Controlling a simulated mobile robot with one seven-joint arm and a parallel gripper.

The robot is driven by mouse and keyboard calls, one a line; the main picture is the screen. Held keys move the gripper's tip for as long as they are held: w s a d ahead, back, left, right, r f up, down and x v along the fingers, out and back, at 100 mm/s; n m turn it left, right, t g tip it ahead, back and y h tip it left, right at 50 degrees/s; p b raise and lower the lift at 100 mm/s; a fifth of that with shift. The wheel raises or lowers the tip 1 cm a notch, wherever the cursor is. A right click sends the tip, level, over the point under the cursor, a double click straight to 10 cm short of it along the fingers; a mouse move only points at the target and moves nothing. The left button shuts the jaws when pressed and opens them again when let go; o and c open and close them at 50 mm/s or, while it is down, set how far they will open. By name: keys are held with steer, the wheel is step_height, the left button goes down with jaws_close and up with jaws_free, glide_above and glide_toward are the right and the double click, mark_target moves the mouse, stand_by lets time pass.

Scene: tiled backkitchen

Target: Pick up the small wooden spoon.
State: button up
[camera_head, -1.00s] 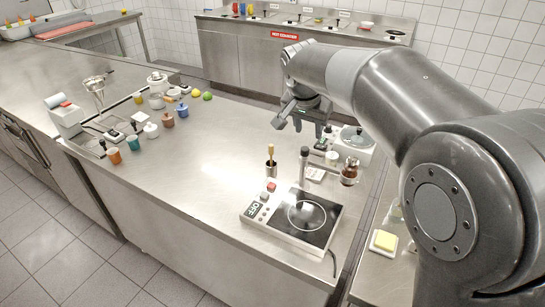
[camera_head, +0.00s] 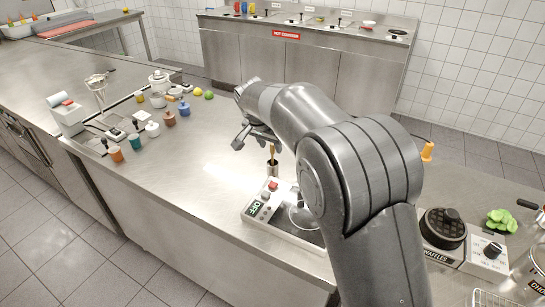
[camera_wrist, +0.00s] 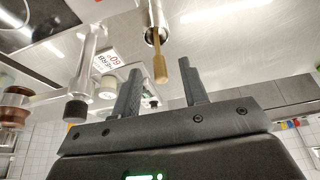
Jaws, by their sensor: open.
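The small wooden spoon (camera_head: 272,154) stands upright in a small metal cup (camera_head: 272,170) on the steel counter. In the wrist view, which is upside down, the spoon (camera_wrist: 160,62) sticks out of the cup (camera_wrist: 151,16). My gripper (camera_head: 257,144) is open and empty, just above and beside the cup in the head view. In the wrist view, the gripper (camera_wrist: 160,68) has its fingers apart, with the spoon's free end lined up between them. I cannot tell whether the end is within their reach or just beyond.
Coloured cups and jars (camera_head: 150,129) stand to the left. A waffle maker (camera_head: 443,228) is at right. The counter between the jars and the metal cup is clear.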

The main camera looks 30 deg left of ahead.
mark_target(271, 148)
steer(key=x, duration=0.4)
steer(key=shift+f, duration=0.25)
jaws_close()
